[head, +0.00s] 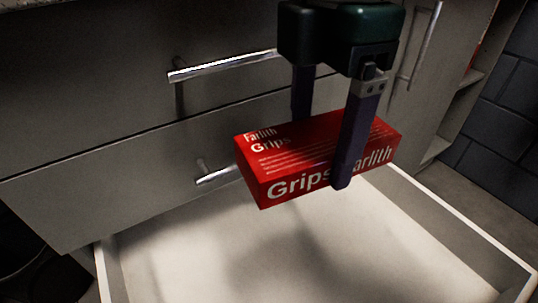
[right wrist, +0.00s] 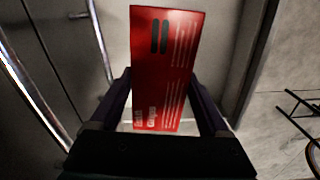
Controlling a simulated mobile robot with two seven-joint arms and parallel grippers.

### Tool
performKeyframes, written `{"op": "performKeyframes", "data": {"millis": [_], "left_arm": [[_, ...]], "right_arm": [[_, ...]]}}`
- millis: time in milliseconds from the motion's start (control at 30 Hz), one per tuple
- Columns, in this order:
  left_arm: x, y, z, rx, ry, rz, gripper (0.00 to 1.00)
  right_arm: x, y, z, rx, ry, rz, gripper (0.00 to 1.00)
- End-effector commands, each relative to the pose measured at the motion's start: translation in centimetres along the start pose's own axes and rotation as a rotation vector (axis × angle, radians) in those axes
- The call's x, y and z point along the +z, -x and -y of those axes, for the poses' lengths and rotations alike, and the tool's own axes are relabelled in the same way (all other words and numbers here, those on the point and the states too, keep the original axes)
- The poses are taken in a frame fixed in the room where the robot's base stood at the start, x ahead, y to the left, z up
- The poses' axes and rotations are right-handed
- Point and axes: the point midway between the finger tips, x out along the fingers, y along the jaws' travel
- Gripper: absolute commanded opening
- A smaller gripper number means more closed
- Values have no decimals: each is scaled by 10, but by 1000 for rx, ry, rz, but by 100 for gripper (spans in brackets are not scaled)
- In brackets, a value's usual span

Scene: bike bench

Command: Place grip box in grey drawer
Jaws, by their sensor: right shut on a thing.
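The red grip box (head: 285,165), printed "Farlith Grips", is held level in my right gripper (head: 322,165). The gripper points down and its two fingers close on the box's long sides. The box also shows between the fingers in the right wrist view (right wrist: 165,70). It hangs above the open grey drawer (head: 180,255), near the drawer's back in the head view, apart from its floor. The drawer's visible floor is empty, with a shadow on it. My left gripper is not in view.
Closed drawer fronts with metal handles (head: 225,66) stand behind the box. Another handle (head: 425,45) is on a cabinet front at the upper right. Open shelves (head: 460,100) and a dark block wall (head: 505,120) lie to the right. Thin dark bars (right wrist: 300,105) show at the right wrist view's right edge.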

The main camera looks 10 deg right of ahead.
Motion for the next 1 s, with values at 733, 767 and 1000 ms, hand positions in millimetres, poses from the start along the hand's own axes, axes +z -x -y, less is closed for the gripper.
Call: {"op": "performKeyframes", "data": {"millis": [733,767,1000], "left_arm": [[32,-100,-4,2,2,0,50],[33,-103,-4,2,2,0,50],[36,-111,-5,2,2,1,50]], "right_arm": [[-5,-178,2,-7,145,1,17],[-5,-183,2,-7,145,1,17],[-5,-201,2,-4,145,2,17]]}}
